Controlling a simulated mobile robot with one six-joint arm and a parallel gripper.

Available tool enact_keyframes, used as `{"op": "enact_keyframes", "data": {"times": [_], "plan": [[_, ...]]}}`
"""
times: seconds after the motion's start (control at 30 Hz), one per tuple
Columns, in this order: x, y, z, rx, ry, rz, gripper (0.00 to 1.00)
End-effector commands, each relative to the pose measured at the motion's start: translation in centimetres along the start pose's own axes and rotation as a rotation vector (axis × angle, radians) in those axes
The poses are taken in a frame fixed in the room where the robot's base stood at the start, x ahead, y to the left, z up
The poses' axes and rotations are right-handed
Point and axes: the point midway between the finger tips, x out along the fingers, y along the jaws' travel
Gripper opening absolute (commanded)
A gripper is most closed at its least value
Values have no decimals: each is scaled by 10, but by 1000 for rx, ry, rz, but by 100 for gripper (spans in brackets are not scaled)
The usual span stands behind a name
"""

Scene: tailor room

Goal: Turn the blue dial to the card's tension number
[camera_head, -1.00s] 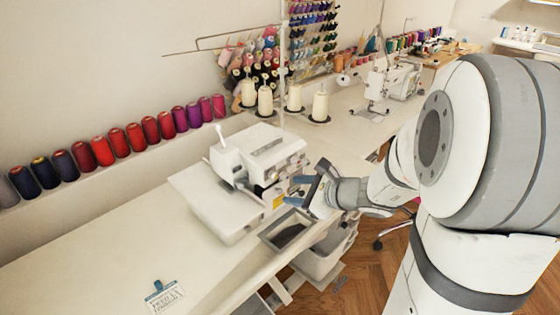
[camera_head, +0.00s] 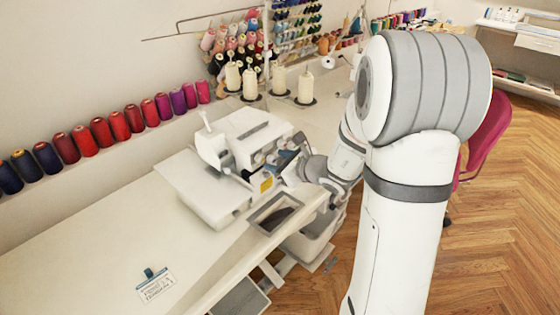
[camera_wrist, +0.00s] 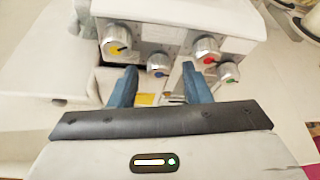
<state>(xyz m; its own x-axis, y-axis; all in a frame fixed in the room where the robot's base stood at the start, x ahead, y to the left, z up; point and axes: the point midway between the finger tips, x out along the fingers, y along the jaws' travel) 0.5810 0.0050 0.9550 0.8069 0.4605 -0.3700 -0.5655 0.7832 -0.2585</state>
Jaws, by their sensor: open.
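The white sewing machine (camera_head: 245,150) stands on the table. In the wrist view its front carries the blue-marked dial (camera_wrist: 158,64), with a yellow-marked dial (camera_wrist: 117,40) to the upper left and red-marked (camera_wrist: 206,50) and green-marked (camera_wrist: 228,73) dials to the right. My gripper (camera_wrist: 159,70) is open, its blue fingers on either side of the blue dial in the picture; I see no contact. In the head view my gripper (camera_head: 292,163) is at the machine's front. The card (camera_head: 157,287) with a blue clip lies on the table at lower left; its number is too small to read.
A dark-lined tray (camera_head: 275,213) sits at the table edge below the machine. Thread cones (camera_head: 250,82) stand behind it, and a row of coloured spools (camera_head: 102,130) lines the wall. The table around the card is clear.

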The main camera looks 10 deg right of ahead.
Motion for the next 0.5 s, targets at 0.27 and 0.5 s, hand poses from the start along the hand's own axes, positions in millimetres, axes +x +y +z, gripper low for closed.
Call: {"op": "enact_keyframes", "data": {"times": [0.27, 0.5], "plan": [[0, 0, 0, 0, 0, 1, 35], [0, 1, 0, 0, 0, 1, 15]]}}
